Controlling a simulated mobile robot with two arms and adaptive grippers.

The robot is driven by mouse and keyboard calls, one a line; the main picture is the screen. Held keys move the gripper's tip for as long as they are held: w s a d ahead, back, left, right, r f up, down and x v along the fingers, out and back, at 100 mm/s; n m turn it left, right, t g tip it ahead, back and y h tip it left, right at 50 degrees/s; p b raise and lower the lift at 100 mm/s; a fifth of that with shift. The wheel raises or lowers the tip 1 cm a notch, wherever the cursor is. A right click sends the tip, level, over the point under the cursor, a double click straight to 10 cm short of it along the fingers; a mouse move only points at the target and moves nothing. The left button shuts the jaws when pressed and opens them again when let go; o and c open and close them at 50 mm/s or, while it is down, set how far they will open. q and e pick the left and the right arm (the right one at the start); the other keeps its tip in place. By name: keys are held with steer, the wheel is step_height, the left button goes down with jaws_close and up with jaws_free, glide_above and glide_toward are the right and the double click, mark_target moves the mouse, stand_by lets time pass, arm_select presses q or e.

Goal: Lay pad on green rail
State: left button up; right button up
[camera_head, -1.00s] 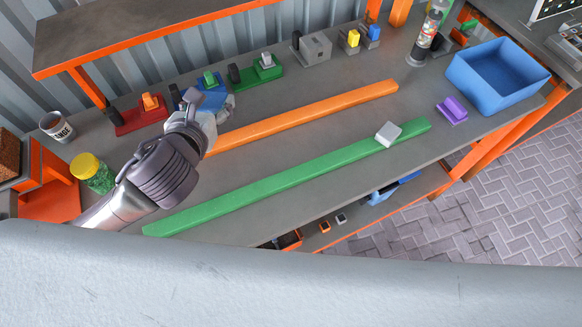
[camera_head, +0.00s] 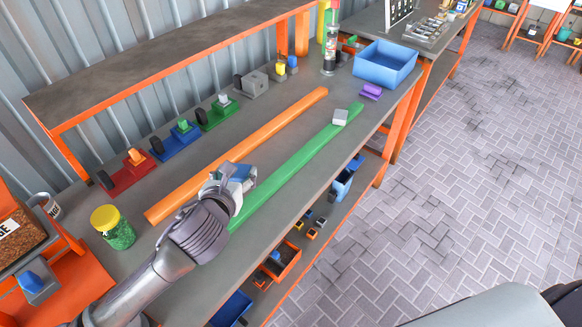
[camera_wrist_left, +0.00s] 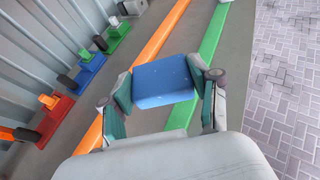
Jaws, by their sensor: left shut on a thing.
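My left gripper (camera_head: 232,178) is shut on a blue pad (camera_wrist_left: 166,84), which shows large between the fingers in the left wrist view. The gripper holds it over the near part of the green rail (camera_head: 292,160), toward the gap beside the orange rail. Whether the pad touches the green rail cannot be told. The green rail (camera_wrist_left: 213,35) runs beneath and past the pad in the left wrist view. A small white block (camera_head: 340,117) lies on the far end of the green rail. The gripper hides the rail's near end. My right gripper is not in view.
The orange rail (camera_head: 240,153) lies parallel on the left. Red (camera_head: 128,180), blue (camera_head: 176,145) and green (camera_head: 217,117) fixtures line the back. A yellow-lidded jar (camera_head: 113,228) stands near my arm. A blue bin (camera_head: 385,68) stands at the far end.

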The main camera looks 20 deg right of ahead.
arm_select(q)
steer(key=w+d+m+g+h, duration=0.1)
steer(key=w+d+m+h, duration=0.1)
steer(key=d, duration=0.6)
steer(key=s+a+f, duration=0.1)
steer(key=a+f, duration=0.1)
steer(key=a, duration=0.2)
steer(key=s+a+f+p, duration=0.1)
steer(key=s+a+f, duration=0.1)
steer(key=a+f, duration=0.1)
steer(key=s+a+f+p, duration=0.1)
steer(key=a+f, duration=0.1)
steer(key=a, duration=0.2)
steer(key=shift+s+a+f, duration=0.15)
steer(key=shift+a+f, duration=0.05)
steer(key=shift+a, duration=0.2)
step_height(320, 180, down, 3)
steer(key=shift+f+n, duration=0.2)
steer(key=shift+n, duration=0.1)
steer(key=shift+f, duration=0.25)
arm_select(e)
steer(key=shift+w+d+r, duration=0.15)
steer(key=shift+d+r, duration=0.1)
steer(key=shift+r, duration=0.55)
arm_select(q)
steer(key=shift+f, duration=0.2)
steer(key=o, duration=1.2)
steer(key=shift+c, duration=0.2)
